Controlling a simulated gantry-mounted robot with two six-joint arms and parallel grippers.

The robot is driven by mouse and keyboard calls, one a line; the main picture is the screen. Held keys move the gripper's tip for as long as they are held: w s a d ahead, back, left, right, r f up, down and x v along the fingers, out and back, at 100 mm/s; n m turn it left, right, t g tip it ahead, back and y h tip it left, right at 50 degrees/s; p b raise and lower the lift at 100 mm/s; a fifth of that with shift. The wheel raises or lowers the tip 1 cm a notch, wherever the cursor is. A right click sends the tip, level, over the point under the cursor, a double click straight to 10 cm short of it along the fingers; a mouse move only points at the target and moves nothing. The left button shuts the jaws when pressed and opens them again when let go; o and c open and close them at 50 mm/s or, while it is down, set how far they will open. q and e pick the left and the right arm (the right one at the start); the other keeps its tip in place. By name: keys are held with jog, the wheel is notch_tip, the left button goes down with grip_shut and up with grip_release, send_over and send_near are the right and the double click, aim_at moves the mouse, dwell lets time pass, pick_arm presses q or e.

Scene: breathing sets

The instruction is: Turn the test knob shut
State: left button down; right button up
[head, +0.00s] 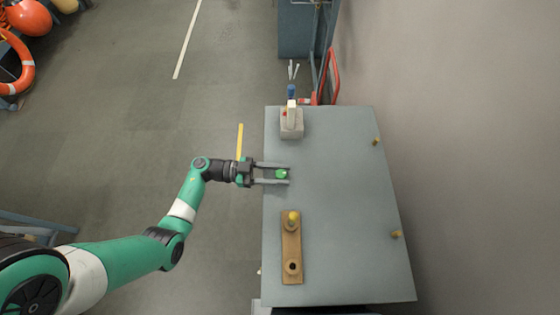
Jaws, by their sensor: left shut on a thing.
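My left gripper (287,175) reaches in from the left over the grey bench top. Its two fingers are shut on a small round green knob-like piece (282,174). Whether this piece is the test knob, and what it is fixed to, is too small to tell. A yellow knob (293,217) stands on one end of a brown wooden block (291,247), nearer than the gripper. The block's other end has a dark round hole. My right gripper is not in view.
The grey bench (345,190) has a clear middle. A pale stand (292,124) with a blue-topped upright item (291,91) is at its far left corner. Two small yellow pegs (376,142) sit along the right edge. A wall closes off the right side.

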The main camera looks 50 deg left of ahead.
pick_arm(q)
jog(key=shift+c, duration=2.2)
grip_release()
jog(key=shift+s, duration=0.1)
jog(key=v, duration=1.1)
jog(key=shift+s+a, duration=0.15)
jog(key=shift+a, duration=0.1)
